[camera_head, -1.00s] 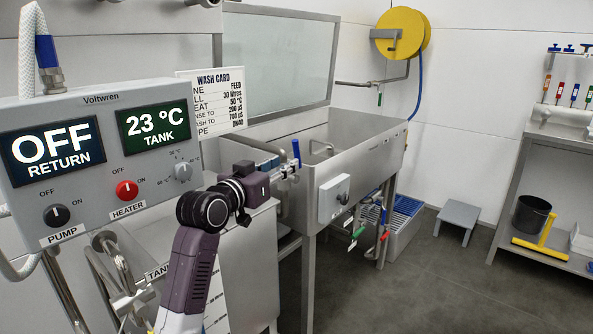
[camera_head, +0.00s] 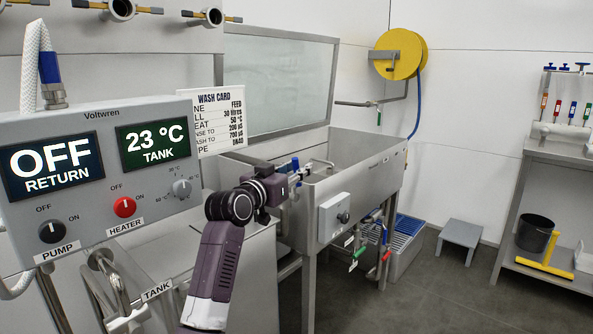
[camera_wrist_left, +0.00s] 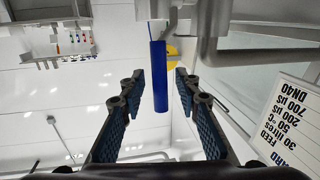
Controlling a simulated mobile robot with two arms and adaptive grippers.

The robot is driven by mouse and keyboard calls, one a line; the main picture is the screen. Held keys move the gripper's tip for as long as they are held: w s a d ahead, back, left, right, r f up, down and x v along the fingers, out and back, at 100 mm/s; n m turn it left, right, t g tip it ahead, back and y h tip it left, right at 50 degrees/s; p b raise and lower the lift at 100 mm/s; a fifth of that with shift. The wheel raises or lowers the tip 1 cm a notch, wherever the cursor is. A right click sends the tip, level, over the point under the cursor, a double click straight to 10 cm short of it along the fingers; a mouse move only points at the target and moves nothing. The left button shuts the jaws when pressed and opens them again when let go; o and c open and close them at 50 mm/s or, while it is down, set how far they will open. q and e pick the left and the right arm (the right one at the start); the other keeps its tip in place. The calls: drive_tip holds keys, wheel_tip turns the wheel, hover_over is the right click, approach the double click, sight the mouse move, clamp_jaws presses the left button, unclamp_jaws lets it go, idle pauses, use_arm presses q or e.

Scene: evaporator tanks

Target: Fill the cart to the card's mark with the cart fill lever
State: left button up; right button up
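My left gripper (camera_head: 303,172) is at the near left corner of the steel sink, beside an upright blue lever handle (camera_head: 295,163). In the left wrist view the two fingers (camera_wrist_left: 158,85) are open, and the blue handle (camera_wrist_left: 160,78) shows in the gap between them, touching neither. I cannot tell how deep it sits between the fingers. The wash card (camera_head: 218,118) behind the control box reads 30 litres, 50 °C, 200 µS, 700 µS and DN40; it also shows upside down in the left wrist view (camera_wrist_left: 286,118). The cart and its fill level cannot be made out. My right gripper is not in view.
The control box (camera_head: 100,170) at left reads OFF RETURN and 23 °C TANK, with pump and heater knobs. The sink (camera_head: 365,165) has a grey switch box (camera_head: 334,217) on its front. Green and red valve handles hang below. A step stool (camera_head: 460,236) stands on open floor.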

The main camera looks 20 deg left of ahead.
use_arm(q)
clamp_jaws()
idle(0.6)
